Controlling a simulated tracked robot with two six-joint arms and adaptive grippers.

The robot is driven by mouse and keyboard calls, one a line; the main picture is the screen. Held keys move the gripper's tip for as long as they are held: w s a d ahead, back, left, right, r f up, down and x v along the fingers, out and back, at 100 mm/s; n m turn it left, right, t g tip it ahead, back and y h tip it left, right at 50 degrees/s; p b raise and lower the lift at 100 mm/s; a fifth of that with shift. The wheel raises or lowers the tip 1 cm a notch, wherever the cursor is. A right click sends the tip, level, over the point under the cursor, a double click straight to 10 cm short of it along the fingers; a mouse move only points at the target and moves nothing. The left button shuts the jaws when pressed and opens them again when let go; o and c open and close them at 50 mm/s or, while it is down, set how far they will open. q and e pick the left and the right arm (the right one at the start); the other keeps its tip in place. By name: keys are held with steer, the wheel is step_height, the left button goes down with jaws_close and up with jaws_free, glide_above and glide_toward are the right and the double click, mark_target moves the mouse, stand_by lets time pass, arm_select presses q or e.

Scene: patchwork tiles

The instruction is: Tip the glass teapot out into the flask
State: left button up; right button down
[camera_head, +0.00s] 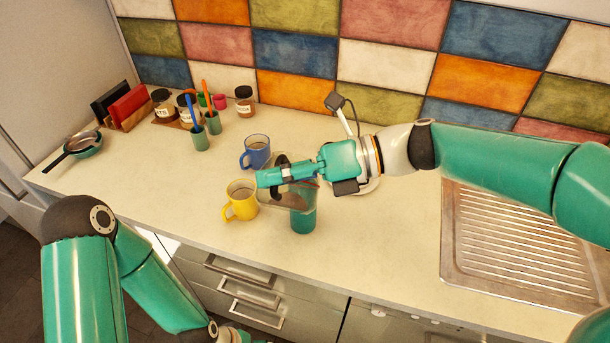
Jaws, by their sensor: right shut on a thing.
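The teal flask (303,219) stands upright on the counter, its top partly hidden by my right gripper and the teapot. My right gripper (272,178) reaches in from the right and is shut on the dark handle of the glass teapot (277,201). The teapot's body hangs under the gripper, off the counter, just left of and overlapping the flask's top. I cannot tell how far it is tilted or whether anything flows. My left arm hangs low at the left; only a little of its gripper (240,335) shows at the bottom edge, in front of the counter.
A yellow mug (240,203) stands close left of the flask, and a blue mug (256,150) behind it. Jars (244,101), pen cups (199,138) and a pan (82,146) are at the back left. A metal drainboard (515,240) lies right. The front counter is clear.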

steer(key=shift+w+r, duration=0.15)
steer(key=shift+w+d+r+m, duration=0.1)
steer(key=shift+w+r+m, duration=0.3)
steer(key=shift+w+r, duration=0.2)
steer(key=shift+r, duration=0.05)
